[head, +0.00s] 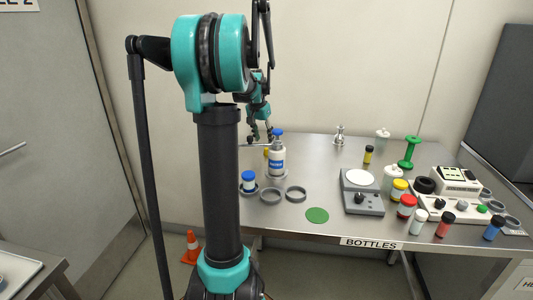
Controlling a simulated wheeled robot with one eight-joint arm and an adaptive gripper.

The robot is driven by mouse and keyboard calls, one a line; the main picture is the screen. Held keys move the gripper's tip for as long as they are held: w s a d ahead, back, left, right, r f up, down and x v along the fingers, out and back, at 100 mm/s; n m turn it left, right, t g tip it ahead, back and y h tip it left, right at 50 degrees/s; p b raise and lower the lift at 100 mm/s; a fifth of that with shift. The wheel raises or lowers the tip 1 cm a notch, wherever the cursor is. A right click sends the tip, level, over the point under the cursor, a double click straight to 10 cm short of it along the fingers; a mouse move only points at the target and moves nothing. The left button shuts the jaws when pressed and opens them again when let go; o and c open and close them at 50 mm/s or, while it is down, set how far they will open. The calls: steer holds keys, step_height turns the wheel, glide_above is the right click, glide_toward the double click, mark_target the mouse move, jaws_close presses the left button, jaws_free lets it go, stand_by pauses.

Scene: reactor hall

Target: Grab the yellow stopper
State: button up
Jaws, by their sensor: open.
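A small yellow object (266,152), which may be the yellow stopper, shows just left of a white bottle with a blue top (277,158). It is partly hidden, and its shape is too small to tell. My gripper (262,136) is open, pointing down just above it at the back left of the steel table. I cannot tell whether the fingers touch anything.
A blue-lidded jar (249,181) and grey rings (296,194) stand in front of the white bottle. A green disc (317,215) lies near the front edge. A scale (361,201), several jars and a green spool-like object (409,153) crowd the right. My arm hides the table's left end.

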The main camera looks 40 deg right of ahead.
mark_target(266, 149)
steer(key=shift+d+x, duration=0.2)
steer(key=shift+x, duration=2.9)
steer(key=shift+r, duration=0.1)
steer(key=c, duration=0.9)
